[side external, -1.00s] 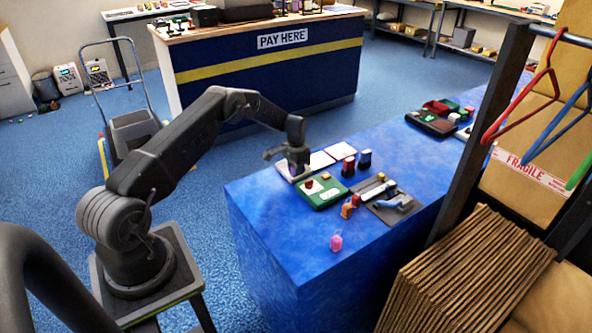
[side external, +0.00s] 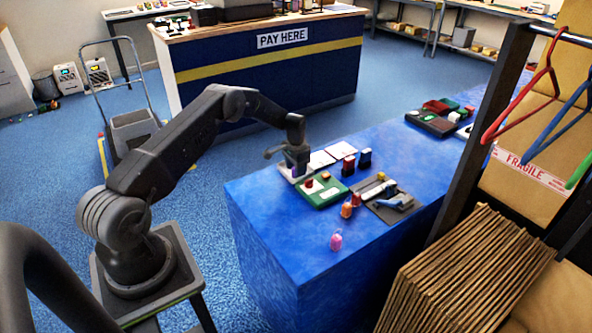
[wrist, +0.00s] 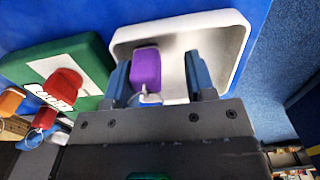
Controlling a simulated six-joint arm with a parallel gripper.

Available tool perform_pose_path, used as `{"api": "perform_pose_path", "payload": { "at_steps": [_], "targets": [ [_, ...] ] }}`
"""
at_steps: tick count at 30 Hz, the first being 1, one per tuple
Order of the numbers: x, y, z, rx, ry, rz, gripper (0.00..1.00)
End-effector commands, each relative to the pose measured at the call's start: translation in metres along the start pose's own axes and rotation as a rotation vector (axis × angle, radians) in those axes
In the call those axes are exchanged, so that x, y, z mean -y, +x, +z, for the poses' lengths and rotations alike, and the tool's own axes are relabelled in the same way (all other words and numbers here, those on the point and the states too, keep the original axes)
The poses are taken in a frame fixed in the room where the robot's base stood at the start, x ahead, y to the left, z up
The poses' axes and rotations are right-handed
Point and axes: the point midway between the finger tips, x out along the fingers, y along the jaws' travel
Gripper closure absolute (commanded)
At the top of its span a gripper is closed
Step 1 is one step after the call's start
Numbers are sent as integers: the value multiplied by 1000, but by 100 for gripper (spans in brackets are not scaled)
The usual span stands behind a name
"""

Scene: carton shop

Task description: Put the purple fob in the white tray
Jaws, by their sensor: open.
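The purple fob (wrist: 146,68), with a small metal ring at its near end, shows over the floor of the white tray (wrist: 236,40) in the wrist view. It lies between my gripper's (wrist: 158,78) two blue fingers, close to the left one, with clear space to the right one. My gripper is open. The fob seems to rest in the tray, but its contact with the floor is hard to see. In the side view my gripper (side external: 297,172) is low over the tray (side external: 284,168), hiding most of it.
A green tray (side external: 318,194) with a red fob (wrist: 66,84) stands beside the white tray. A grey tray (side external: 398,213), an orange fob (side external: 346,210) and a pink fob (side external: 336,241) are nearer the front. Blue tabletop is bare at the front left.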

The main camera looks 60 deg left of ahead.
Motion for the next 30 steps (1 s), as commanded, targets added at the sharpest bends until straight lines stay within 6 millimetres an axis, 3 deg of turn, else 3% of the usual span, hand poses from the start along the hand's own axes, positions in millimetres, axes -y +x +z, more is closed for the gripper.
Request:
{"api": "perform_pose_path", "payload": {
  "at_steps": [13, 22, 26, 30],
  "targets": [
    [0, -88, 0, -1, 0, -2, 50],
    [-3, -121, -1, -2, 0, -3, 50],
    [-21, -155, -2, -27, 3, -16, 50],
    [-64, -219, 6, -78, 5, -39, 50]
  ]
}}
